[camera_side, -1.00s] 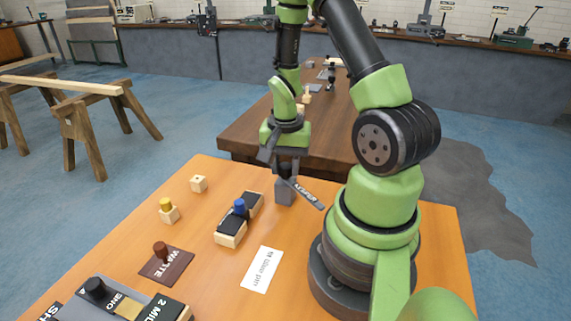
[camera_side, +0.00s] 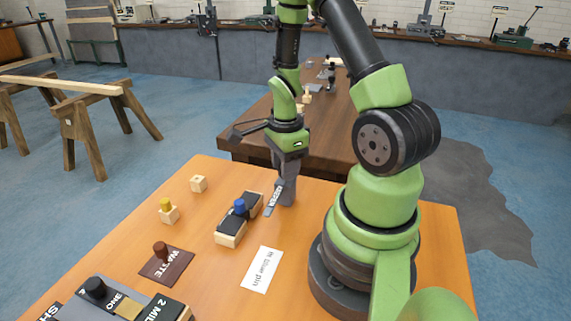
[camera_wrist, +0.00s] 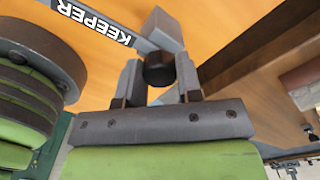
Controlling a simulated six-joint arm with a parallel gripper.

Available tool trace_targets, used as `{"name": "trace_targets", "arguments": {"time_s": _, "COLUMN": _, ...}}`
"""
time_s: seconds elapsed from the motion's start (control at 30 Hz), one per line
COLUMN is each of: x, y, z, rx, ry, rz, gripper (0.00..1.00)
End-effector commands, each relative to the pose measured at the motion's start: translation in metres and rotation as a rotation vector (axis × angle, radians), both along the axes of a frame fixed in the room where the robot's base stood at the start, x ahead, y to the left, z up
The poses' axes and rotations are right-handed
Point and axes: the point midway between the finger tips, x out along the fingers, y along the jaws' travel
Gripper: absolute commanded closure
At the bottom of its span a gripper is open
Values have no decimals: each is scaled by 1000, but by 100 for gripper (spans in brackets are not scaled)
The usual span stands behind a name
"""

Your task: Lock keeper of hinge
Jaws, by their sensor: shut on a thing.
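The keeper is a grey upright block (camera_side: 287,196) with a flat arm (camera_side: 272,199) lettered KEEPER. It stands at the table's back edge, and the arm points toward the lower left in the side view. In the wrist view the lettered arm (camera_wrist: 100,20), grey block (camera_wrist: 166,27) and black round knob (camera_wrist: 159,68) show. My gripper (camera_wrist: 159,82) is shut on the knob, one finger at each side. In the side view my gripper (camera_side: 286,174) points down at the keeper. A wood block with black plates (camera_side: 232,230) and a blue peg (camera_side: 240,206) lies left of the keeper; I cannot tell whether the arm touches it.
A small wood cube (camera_side: 199,184), a yellow-pegged block (camera_side: 168,211), a brown WASTE plate (camera_side: 166,265) and a white card (camera_side: 262,270) lie on the orange table (camera_side: 215,285). A dark box (camera_side: 105,298) stands at the front left.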

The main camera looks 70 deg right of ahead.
Motion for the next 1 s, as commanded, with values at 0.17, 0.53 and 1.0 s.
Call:
{"name": "trace_targets", "arguments": {"time_s": 0.17, "x": 0, "y": 0, "z": 1, "rx": -1, "ry": -1, "rz": -166, "gripper": 100}}
{"name": "trace_targets", "arguments": {"time_s": 0.53, "x": 0, "y": 0, "z": 1, "rx": -1, "ry": -1, "rz": -466, "gripper": 100}}
{"name": "trace_targets", "arguments": {"time_s": 1.0, "x": 0, "y": 0, "z": 1, "rx": 0, "ry": -1, "rz": -635, "gripper": 100}}
